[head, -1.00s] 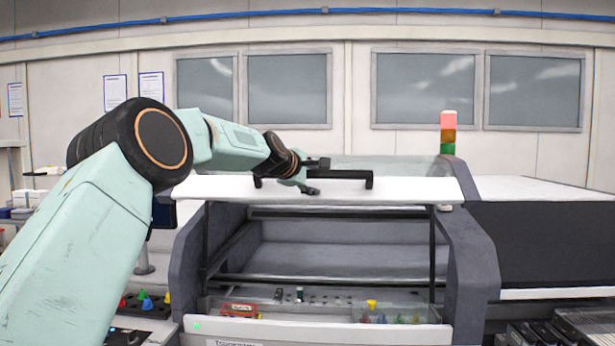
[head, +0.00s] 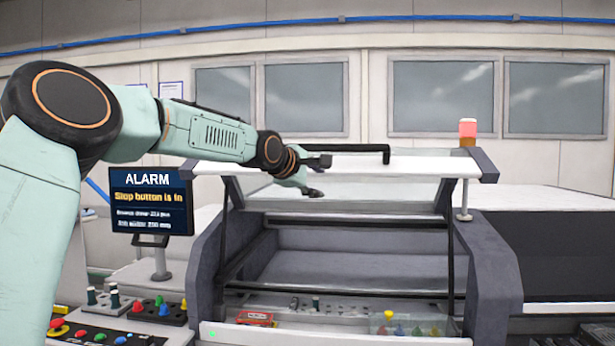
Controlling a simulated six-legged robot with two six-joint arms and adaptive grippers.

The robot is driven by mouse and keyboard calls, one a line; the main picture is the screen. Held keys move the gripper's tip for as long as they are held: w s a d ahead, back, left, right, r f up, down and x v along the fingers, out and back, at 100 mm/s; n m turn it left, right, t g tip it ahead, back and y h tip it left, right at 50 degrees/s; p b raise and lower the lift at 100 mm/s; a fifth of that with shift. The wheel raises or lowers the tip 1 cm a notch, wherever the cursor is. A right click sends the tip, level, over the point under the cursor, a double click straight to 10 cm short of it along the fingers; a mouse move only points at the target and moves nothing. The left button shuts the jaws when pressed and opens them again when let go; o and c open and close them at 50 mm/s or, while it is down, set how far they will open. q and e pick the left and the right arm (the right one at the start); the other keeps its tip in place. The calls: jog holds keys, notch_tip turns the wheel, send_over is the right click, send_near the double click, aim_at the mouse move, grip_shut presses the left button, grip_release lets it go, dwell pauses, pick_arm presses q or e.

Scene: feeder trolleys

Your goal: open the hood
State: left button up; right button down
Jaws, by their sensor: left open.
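The hood (head: 400,167) of the machine is raised, its white front edge standing high above the bay on dark side struts. Its clear panel shows below that edge. A black bar handle (head: 360,148) runs along the top of the edge. My left gripper (head: 320,176) is open at the left part of the handle, one finger near the bar and the other lower, in front of the white edge. I cannot tell whether it touches the handle, as the gripper hides its left end. My right gripper is out of view.
Inside the bay are a red box (head: 256,319) and small coloured pieces. At left, a screen (head: 150,201) reads "ALARM, Stop button is in", above a panel of coloured buttons (head: 100,337). A signal light (head: 468,128) stands at the right, lit red.

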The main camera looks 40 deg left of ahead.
pick_arm(q)
jog(key=shift+v, duration=1.95)
jog(key=shift+s+r, duration=0.1)
jog(key=shift+s, duration=0.05)
jog(key=shift+c, duration=0.2)
